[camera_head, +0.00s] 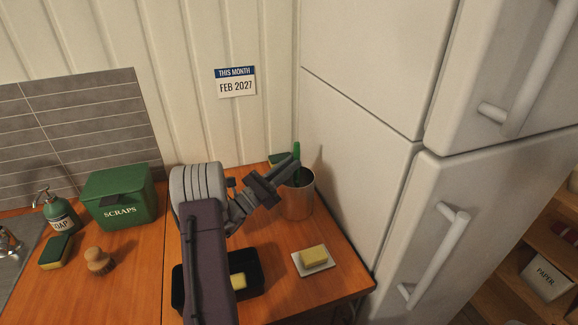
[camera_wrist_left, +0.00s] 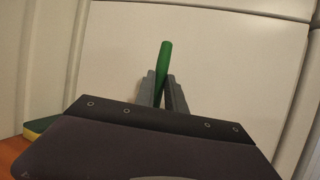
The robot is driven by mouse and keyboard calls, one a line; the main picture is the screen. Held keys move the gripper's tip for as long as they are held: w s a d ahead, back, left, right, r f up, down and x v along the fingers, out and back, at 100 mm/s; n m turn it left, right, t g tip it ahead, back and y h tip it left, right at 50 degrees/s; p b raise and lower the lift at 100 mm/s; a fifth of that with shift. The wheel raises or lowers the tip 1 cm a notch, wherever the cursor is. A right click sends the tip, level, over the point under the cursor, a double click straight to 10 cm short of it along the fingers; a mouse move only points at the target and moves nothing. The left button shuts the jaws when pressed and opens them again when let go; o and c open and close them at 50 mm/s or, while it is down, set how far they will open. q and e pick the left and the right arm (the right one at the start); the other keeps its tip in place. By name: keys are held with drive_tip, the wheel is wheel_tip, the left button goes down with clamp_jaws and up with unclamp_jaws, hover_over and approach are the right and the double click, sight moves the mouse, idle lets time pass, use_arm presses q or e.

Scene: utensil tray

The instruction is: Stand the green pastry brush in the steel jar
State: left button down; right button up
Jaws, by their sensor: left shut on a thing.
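The steel jar (camera_head: 298,204) stands near the back right of the wooden counter, close to the fridge. My left gripper (camera_head: 287,168) is over the jar's mouth, shut on the green pastry brush (camera_head: 297,149). The brush is roughly upright, with its green handle sticking up above the fingers. Green also shows below the fingers, inside the jar's rim; whether the brush touches the bottom is hidden. In the left wrist view the green handle (camera_wrist_left: 164,60) rises between the two fingertips (camera_wrist_left: 162,90), tilted slightly. My right gripper is not in view.
A white dish (camera_head: 325,265) with a yellow block sits in front of the jar. A black tray (camera_head: 256,283) lies partly under my left arm. A sponge (camera_head: 277,159) is behind the jar. The fridge (camera_head: 355,145) stands close on the right. A green scraps bin (camera_head: 118,198) is left.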

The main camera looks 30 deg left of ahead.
use_arm(q)
drive_tip(key=c, duration=1.3)
unclamp_jaws()
drive_tip(key=b+v, duration=0.1)
drive_tip(key=v, duration=0.8)
drive_tip(key=shift+b, duration=0.3)
drive_tip(key=shift+r, duration=0.1)
